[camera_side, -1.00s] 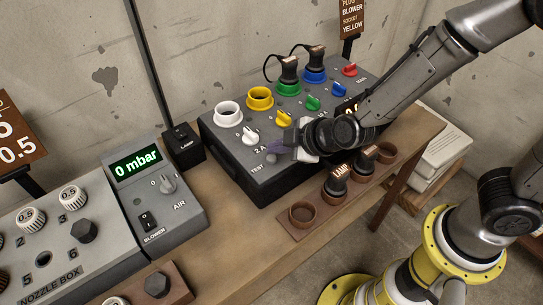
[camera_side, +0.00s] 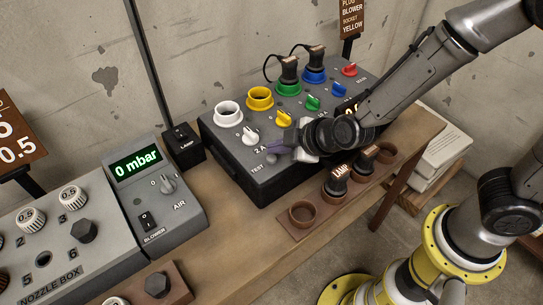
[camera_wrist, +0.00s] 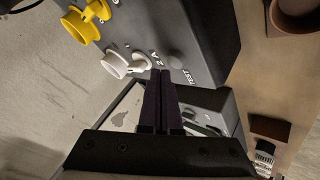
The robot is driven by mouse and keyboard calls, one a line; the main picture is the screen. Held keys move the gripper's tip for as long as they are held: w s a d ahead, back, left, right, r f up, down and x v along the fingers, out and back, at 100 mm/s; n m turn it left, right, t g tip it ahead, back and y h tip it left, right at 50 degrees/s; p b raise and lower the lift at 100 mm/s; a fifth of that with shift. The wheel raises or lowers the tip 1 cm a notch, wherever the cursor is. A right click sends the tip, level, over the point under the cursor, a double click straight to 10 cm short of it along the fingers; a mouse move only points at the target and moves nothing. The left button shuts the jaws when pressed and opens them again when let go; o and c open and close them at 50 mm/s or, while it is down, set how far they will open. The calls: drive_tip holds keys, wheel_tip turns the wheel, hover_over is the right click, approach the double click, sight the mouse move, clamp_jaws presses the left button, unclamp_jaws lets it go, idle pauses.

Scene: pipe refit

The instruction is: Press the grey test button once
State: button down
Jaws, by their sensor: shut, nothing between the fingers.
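The grey test button (camera_side: 271,159) is a small round knob beside the word TEST on the front left corner of the grey socket box (camera_side: 247,173). In the wrist view the button (camera_wrist: 176,62) shows whole, just past my fingertips and slightly to their right. My gripper (camera_side: 279,149) is over that corner of the box, close to the button. In the wrist view my gripper (camera_wrist: 165,74) has its dark fingers together with nothing between them. I cannot tell the exact gap between the tips and the box face.
A white selector knob (camera_side: 250,135) and a yellow one (camera_side: 284,118) stand close by, below white and yellow sockets. A wooden plug rack (camera_side: 290,224) lies in front. The air unit (camera_side: 165,195) reads 0 mbar. Bare bench (camera_side: 235,225) lies between.

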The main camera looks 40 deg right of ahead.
sight(277, 163)
drive_tip(key=shift+f, duration=0.15)
drive_tip(key=shift+f, duration=0.25)
drive_tip(key=shift+f, duration=0.45)
idle(0.8)
drive_tip(key=shift+r, duration=0.85)
drive_tip(key=shift+r, duration=2.5)
